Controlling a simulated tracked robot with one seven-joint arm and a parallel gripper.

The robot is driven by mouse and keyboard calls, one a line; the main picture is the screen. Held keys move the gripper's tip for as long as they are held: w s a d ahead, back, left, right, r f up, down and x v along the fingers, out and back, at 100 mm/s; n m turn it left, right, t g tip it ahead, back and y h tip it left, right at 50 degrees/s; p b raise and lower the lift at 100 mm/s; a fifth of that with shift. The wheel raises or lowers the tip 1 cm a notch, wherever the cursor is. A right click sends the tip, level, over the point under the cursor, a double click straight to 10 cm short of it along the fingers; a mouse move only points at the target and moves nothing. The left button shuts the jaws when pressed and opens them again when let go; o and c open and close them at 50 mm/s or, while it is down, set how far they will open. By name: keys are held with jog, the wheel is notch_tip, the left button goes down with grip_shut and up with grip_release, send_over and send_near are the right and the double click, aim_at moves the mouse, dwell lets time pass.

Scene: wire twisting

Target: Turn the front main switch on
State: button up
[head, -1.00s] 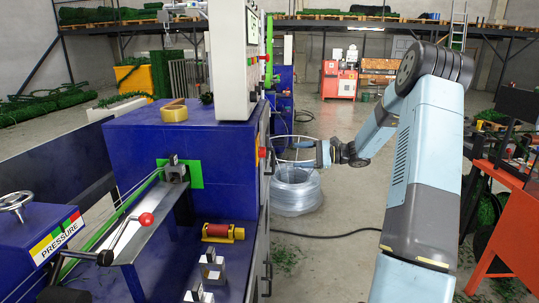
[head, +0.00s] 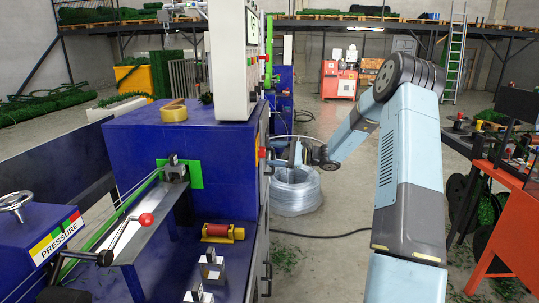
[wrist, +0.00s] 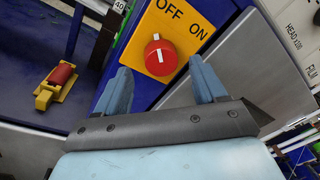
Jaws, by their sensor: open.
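The main switch is a red round knob (wrist: 161,58) on a yellow plate (wrist: 133,45) marked OFF and ON in the wrist view. Its white mark points nearer to OFF than to ON. My gripper (wrist: 161,70) is open, with one blue finger on each side of the knob in the picture; I cannot tell whether they touch it. In the head view my gripper (head: 283,153) is beside the right side of the blue machine (head: 230,150), close to a small red knob (head: 262,152).
A red spool on a yellow holder (head: 222,232) sits on the machine's ledge. A coil of clear wire (head: 295,190) stands on the floor behind my gripper. An orange bench (head: 510,235) is at the right. The floor between is mostly clear.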

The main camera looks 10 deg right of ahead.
aim_at(262, 152)
jog(key=shift+x, duration=1.25)
